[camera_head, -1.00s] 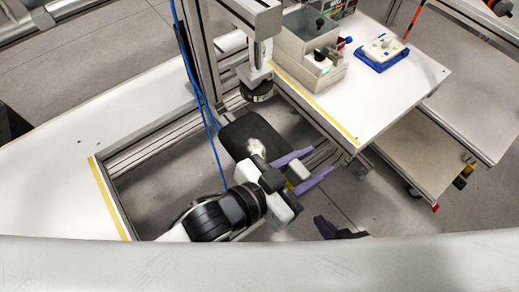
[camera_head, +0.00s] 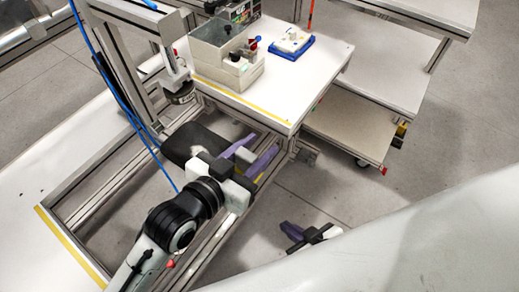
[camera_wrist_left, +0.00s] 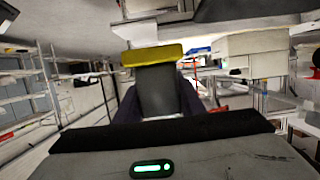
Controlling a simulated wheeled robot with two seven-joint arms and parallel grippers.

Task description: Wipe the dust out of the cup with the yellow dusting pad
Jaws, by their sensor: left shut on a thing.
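My left gripper (camera_head: 255,158) has purple fingers and is shut on the dark handle of the yellow dusting pad. In the left wrist view the yellow pad (camera_wrist_left: 152,56) sits across the handle's far end, beyond the fingers. In the head view only a sliver of yellow shows by the fingers. A dark round cup (camera_head: 180,93) hangs from the metal gantry, up and left of the left gripper and apart from it. Its inside and any dust are hidden. My right gripper (camera_head: 292,236) is low in the head view, over the floor; its jaw opening is unclear.
A white table (camera_head: 290,85) with a yellow edge strip holds a grey box (camera_head: 228,55) and a blue tray (camera_head: 292,46) with a white part. The gantry post and blue hose stand left.

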